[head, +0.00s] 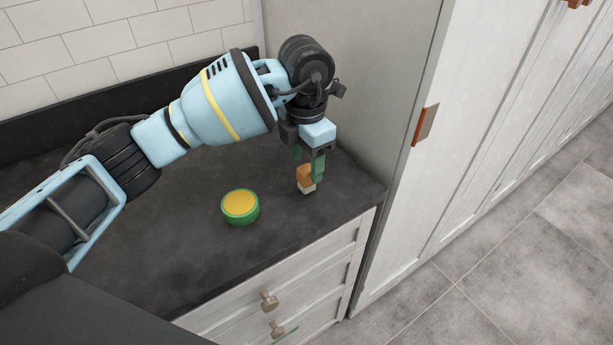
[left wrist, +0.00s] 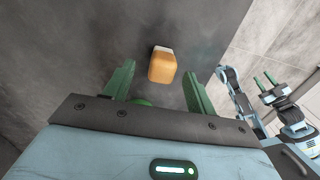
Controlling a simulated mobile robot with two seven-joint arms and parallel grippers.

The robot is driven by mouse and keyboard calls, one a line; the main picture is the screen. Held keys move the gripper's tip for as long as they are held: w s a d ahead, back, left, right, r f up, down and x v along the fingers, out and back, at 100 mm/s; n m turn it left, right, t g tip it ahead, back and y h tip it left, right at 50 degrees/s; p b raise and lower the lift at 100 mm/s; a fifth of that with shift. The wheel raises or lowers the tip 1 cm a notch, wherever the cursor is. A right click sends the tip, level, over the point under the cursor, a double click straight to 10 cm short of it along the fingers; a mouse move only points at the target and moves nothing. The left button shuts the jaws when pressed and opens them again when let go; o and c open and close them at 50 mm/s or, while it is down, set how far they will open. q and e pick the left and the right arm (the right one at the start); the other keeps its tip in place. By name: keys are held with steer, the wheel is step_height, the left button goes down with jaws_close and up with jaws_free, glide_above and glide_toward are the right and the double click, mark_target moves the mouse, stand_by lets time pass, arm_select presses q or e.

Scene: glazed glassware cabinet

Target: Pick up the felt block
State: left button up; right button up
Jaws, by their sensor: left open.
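The felt block (head: 306,178) is a small block with an orange top part and a pale lower part. It stands on the dark countertop near the right end. My left gripper (head: 309,166) points down at the block, with its green fingers apart. In the left wrist view the felt block (left wrist: 162,67) lies between and just beyond the fingertips of the left gripper (left wrist: 158,78), not gripped. Part of the block is hidden behind a finger in the head view. My right gripper (left wrist: 266,80) shows at the right of the left wrist view, its two green fingers apart and empty.
A round green tub with a yellow top (head: 240,205) stands left of the block on the dark countertop (head: 190,260). A tall grey side panel (head: 365,75) rises close to the block. Drawers with knobs (head: 269,300) are below the front edge. The counter's front middle is clear.

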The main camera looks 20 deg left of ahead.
mark_target(307, 168)
arm_select(q)
steer(key=shift+s+d+f, duration=0.1)
steer(key=shift+f, duration=2.2)
steer(key=c, duration=1.1)
